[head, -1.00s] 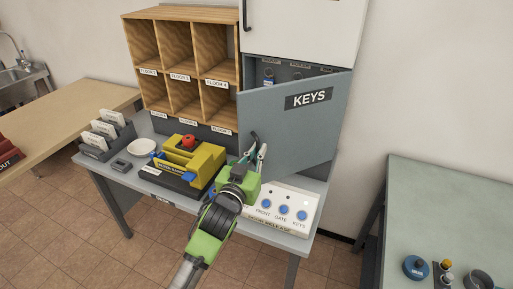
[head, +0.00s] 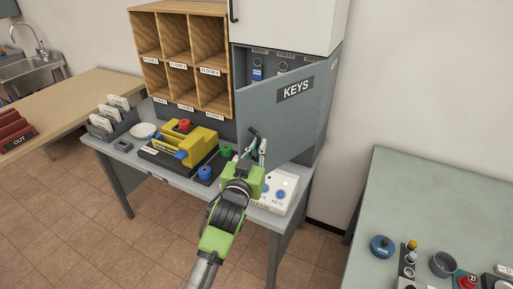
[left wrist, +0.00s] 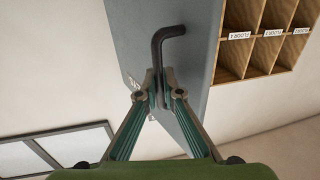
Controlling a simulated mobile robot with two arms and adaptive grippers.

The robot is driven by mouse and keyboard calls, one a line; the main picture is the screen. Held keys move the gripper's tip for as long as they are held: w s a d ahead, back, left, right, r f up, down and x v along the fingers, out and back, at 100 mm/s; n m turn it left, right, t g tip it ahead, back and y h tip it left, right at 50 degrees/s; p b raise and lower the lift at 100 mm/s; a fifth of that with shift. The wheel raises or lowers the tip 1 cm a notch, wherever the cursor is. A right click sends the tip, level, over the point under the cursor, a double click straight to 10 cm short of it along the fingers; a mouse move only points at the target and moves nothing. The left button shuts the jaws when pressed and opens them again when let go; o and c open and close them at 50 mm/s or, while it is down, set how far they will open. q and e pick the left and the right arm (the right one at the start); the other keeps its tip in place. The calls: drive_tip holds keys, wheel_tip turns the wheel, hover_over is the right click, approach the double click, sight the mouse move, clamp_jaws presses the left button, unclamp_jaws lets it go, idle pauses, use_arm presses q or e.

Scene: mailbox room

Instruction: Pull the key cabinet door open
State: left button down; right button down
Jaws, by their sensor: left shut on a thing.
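The grey key cabinet door (head: 290,125), labelled KEYS, stands partly open in the head view, swung outward with its free edge at the left. Behind it the cabinet interior (head: 275,66) shows with blue-tagged keys hanging. My left gripper (head: 257,148) is at the door's lower left, at the dark door handle (head: 254,133). In the left wrist view, the bent black handle (left wrist: 161,45) runs down between the fingers of the left gripper (left wrist: 160,88), which are shut on it. The door also shows there (left wrist: 195,60). My right gripper is not in view.
A wooden pigeonhole shelf (head: 190,60) stands left of the cabinet. On the desk are a yellow machine (head: 190,145), a white button panel (head: 279,196) under the door, and a white dish (head: 143,130). A green-grey table (head: 430,200) with small items is at the right.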

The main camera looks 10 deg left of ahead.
use_arm(q)
drive_tip(key=shift+r, duration=0.2)
drive_tip(key=c, duration=2.5)
unclamp_jaws()
drive_tip(key=shift+w+d, duration=0.1)
drive_tip(key=shift+d, duration=0.05)
drive_tip(key=shift+f, duration=0.15)
drive_tip(key=s, duration=0.8)
drive_tip(key=s+a, duration=0.1)
drive_tip(key=s, duration=0.3)
drive_tip(key=shift+a, duration=0.1)
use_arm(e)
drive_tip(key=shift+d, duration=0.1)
